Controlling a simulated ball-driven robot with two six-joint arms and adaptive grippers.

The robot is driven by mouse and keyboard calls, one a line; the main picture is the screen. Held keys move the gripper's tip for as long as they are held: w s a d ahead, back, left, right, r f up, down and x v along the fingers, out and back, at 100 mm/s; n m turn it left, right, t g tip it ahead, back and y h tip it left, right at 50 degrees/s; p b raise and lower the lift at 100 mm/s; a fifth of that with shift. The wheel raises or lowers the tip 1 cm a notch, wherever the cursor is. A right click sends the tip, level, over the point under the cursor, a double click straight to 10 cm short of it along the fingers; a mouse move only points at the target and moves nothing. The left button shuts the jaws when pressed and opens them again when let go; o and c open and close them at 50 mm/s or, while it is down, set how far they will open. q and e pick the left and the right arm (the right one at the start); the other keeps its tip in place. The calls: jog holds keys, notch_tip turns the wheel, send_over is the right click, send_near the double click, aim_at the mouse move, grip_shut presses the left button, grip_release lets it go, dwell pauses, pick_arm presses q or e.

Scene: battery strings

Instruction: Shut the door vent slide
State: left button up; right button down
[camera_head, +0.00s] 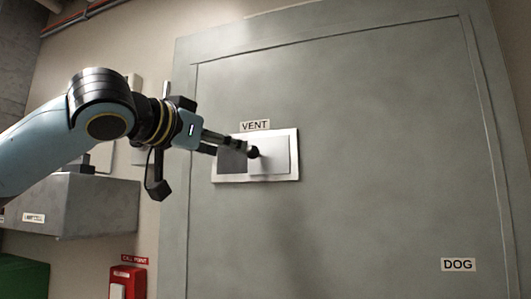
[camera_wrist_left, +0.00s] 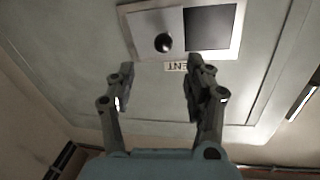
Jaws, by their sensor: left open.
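The vent (camera_head: 284,180) is a white-framed rectangle on a grey-green door, under a "VENT" label (camera_head: 255,125). Its pale slide plate (camera_head: 277,158) covers the right part in the head view. A dark opening (camera_head: 230,160) shows at the left. A black round knob (camera_head: 254,152) stands out from the plate. My left gripper (camera_head: 240,149) reaches in from the left, its fingertips close to the knob. In the left wrist view, turned over, the open fingers (camera_wrist_left: 161,68) are spread, with the knob (camera_wrist_left: 164,42) beyond and between their tips. Contact is not visible. My right gripper is out of view.
The door (camera_head: 370,120) fills the right side, with a "DOG" label (camera_head: 458,265) low right. A grey box (camera_head: 85,215) juts from the wall at left, below my arm. A red call point (camera_head: 127,282) is at bottom left. The space before the door right of the vent looks clear.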

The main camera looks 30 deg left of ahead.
aim_at(249, 150)
pick_arm(q)
jog(key=w+p, duration=0.4)
jog(key=w, duration=0.1)
jog(key=shift+w+a+r, duration=0.2)
jog(key=shift+a+r, duration=0.15)
jog(key=w+p, duration=0.2)
jog(key=w, duration=0.2)
jog(key=shift+w, duration=0.35)
jog(key=shift+w+f+p, duration=0.1)
jog(key=shift+w+p, duration=0.2)
jog(key=shift+w+a+f, duration=0.1)
jog(key=shift+a, duration=0.05)
grip_shut()
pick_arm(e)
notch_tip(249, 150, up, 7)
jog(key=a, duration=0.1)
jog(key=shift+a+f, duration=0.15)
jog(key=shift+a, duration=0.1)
